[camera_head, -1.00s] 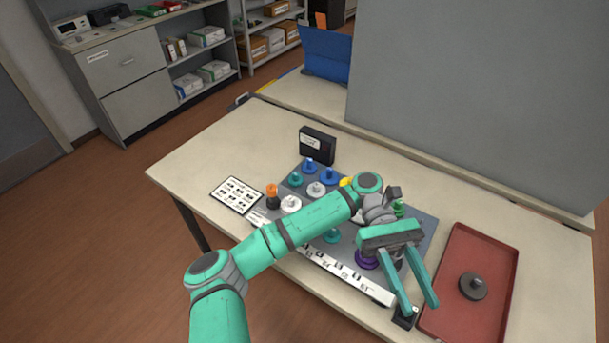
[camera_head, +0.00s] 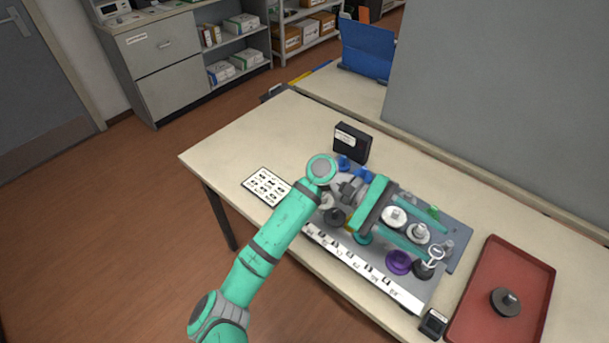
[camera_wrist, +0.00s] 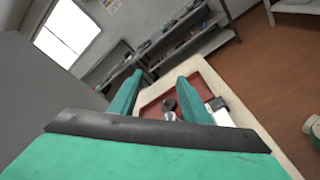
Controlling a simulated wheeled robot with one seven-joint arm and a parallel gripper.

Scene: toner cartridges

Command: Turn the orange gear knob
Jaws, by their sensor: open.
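The orange gear knob does not show in the head view now; my arm covers the left end of the knob board, where an orange-topped knob stood earlier. The grey board (camera_head: 457,228) lies on the table with several knobs, among them a purple knob (camera_head: 398,262), a white knob (camera_head: 395,216) and a blue knob (camera_head: 364,175). My gripper (camera_head: 438,246) is open and empty above the board, with its fingers pointing right. In the wrist view its two green fingers (camera_wrist: 160,76) stand apart with nothing held between them.
A red tray (camera_head: 515,262) with a dark round knob (camera_head: 505,302) lies on the right of the table. A small black block (camera_head: 433,323) sits near the front edge. A black box (camera_head: 351,142) stands behind the board and a symbol card (camera_head: 267,185) lies left. The table's left end is clear.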

